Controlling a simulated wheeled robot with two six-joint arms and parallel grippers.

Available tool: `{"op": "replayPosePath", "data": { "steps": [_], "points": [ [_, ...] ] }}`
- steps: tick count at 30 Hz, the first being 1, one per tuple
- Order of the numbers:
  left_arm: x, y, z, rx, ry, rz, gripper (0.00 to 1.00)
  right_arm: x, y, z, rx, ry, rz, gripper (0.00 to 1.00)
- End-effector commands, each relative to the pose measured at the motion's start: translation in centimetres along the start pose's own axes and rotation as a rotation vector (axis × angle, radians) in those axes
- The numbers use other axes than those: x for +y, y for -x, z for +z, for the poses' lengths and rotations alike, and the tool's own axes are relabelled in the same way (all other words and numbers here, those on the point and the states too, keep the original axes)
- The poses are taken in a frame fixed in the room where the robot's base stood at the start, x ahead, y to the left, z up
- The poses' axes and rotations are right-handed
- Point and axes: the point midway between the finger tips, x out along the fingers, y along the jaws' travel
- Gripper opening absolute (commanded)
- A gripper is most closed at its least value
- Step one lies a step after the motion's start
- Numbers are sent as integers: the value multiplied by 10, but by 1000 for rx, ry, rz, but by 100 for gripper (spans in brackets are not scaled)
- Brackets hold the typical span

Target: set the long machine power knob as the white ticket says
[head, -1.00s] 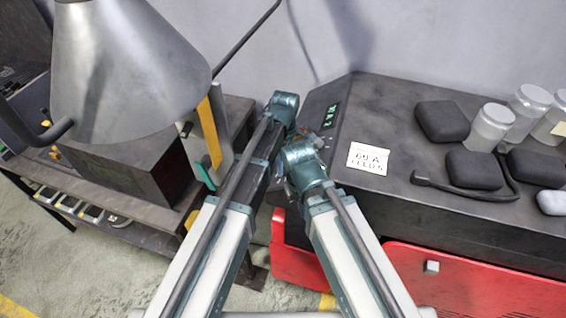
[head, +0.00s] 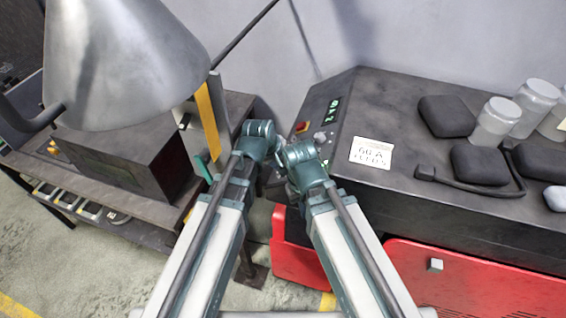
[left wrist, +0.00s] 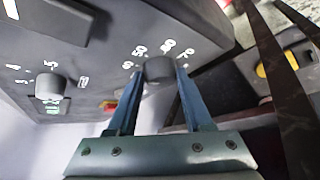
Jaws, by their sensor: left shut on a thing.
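The white ticket (head: 371,153) lies on the dark machine top; its large print seems to read 60 A, and its lower line is not clear. The power knob (left wrist: 158,69) is a short dark cylinder on the machine's panel, with white numbers around it, too blurred to read surely. My left gripper (left wrist: 156,76) has one finger on each side of this knob and is shut on it. The knob's pointer is not visible. In the head view my left wrist hides the fingers. My right gripper (head: 290,180) is beside the panel, its fingers unclear.
A second knob (left wrist: 50,87) and a red button (left wrist: 108,104) are on the panel. Dark pads (head: 445,115), jars (head: 495,122) and a cable stand on the machine top (head: 385,100). A lamp shade (head: 125,65) hangs at the left above a bench with a dark box (head: 125,160).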

Motion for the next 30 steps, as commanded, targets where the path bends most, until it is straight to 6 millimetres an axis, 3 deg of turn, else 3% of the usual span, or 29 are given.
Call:
{"op": "replayPosePath", "data": {
  "steps": [12,29,30],
  "points": [
    [-5,0,3,9,-141,102,0,-1,-12,-1,0,0,0,0],
    [-4,1,2,11,-162,117,0,-1,-13,-1,0,0,0,0],
    [-4,1,2,12,-162,117,54,-1,-13,-1,0,0,0,0]
  ]
}}
